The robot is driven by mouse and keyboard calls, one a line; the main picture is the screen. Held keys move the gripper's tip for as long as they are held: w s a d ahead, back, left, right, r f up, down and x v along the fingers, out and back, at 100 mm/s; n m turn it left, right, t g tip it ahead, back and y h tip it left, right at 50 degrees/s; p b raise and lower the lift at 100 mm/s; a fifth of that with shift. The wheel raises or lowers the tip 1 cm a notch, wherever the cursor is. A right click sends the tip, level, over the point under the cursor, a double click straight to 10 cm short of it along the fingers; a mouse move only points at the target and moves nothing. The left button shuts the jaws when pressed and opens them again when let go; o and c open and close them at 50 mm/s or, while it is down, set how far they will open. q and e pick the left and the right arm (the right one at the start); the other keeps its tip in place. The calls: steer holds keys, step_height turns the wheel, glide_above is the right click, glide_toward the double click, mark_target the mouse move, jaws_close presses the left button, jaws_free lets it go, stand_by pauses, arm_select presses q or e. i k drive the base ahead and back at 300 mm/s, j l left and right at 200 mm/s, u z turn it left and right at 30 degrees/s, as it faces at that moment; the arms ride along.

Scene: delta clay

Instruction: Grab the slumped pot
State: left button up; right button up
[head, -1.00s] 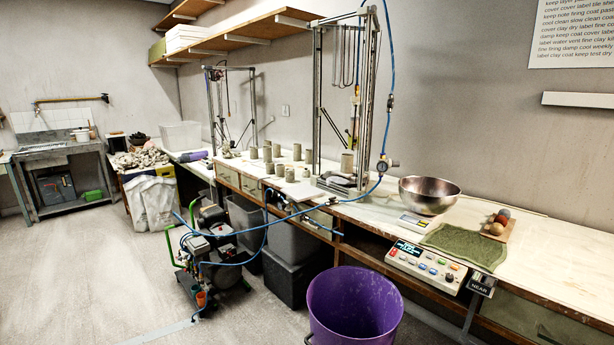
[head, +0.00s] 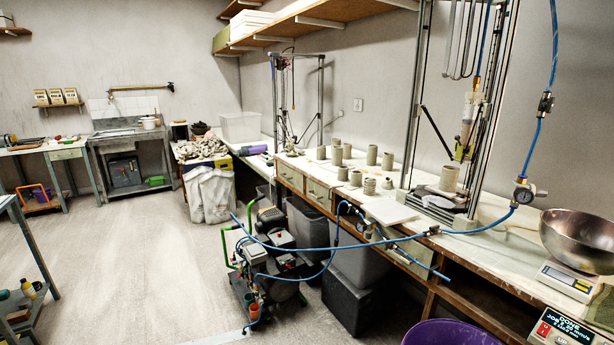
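Several grey-beige clay pots stand on the long workbench (head: 405,225) along the right wall. A short, ridged pot (head: 370,187) near the front edge looks squat and uneven and may be the slumped one, but it is too small to be sure. A low piece (head: 388,184) sits beside it. Taller upright pots (head: 336,155) stand behind and to the left. Another pot (head: 449,178) stands on the plate of the tall-framed clay printer. Neither of my grippers is in view.
An air compressor (head: 272,250) with blue hoses stands on the floor before the bench, beside dark bins (head: 345,300). A purple tub (head: 450,335) is at the bottom right. The floor at left centre (head: 130,270) is clear.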

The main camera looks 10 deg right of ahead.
mark_target(386, 183)
steer(key=i+j+u, duration=0.15)
steer(key=i+u, duration=0.35)
steer(key=i, duration=0.7)
